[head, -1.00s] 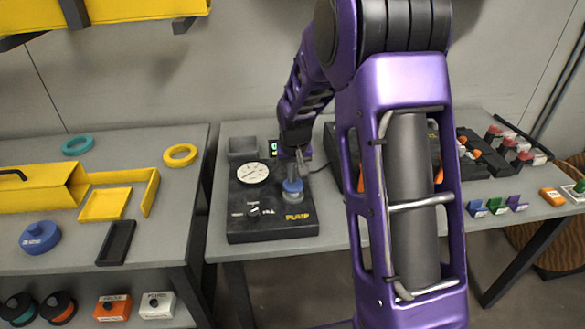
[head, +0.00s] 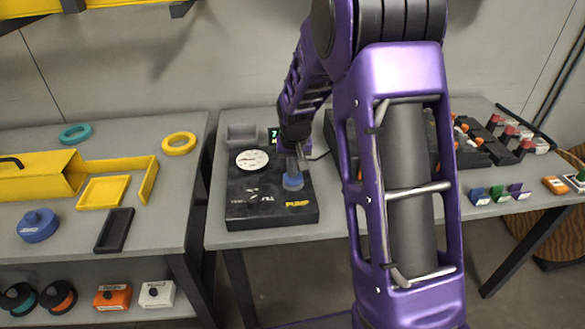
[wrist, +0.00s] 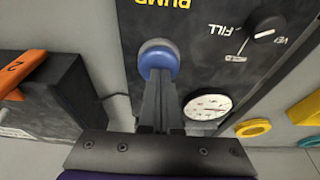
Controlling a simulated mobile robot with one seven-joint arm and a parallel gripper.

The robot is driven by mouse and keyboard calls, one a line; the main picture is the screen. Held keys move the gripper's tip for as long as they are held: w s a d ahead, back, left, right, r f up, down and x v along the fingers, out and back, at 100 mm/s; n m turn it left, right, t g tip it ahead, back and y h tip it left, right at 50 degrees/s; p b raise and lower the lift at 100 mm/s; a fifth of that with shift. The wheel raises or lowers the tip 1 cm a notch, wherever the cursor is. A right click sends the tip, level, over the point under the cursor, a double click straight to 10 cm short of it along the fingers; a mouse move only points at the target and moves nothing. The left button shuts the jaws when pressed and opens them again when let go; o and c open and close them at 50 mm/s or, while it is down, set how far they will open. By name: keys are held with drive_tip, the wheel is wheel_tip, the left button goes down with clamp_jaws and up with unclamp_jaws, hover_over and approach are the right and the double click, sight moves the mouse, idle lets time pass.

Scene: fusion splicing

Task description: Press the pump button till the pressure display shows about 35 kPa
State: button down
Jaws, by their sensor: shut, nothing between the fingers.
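The black pump box (head: 240,207) sits on the grey table, with yellow PUMP lettering at its front right. The blue pump button (head: 292,182) is on the box; it also shows in the wrist view (wrist: 158,60). My gripper (head: 291,171) is shut and empty, its fingertips pointing down at the button and apparently touching its top. The pressure display (head: 273,133) is a small dark screen with green digits, partly hidden by my arm and too small to read. A white round dial (head: 252,160) is on the box beside the button; it shows in the wrist view too (wrist: 207,107).
A small selector knob (wrist: 264,34) marked FILL is on the pump box. Yellow (head: 179,143) and teal (head: 76,134) rings lie on the left table. Several coloured clips and a black rack stand to the right of my arm.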

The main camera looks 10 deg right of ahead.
drive_tip(key=shift+r+p, duration=0.3)
drive_tip(key=w+p+v, duration=0.1)
drive_tip(key=p+v, duration=0.1)
drive_tip(key=v, duration=1.1)
drive_tip(key=shift+r+p, duration=0.3)
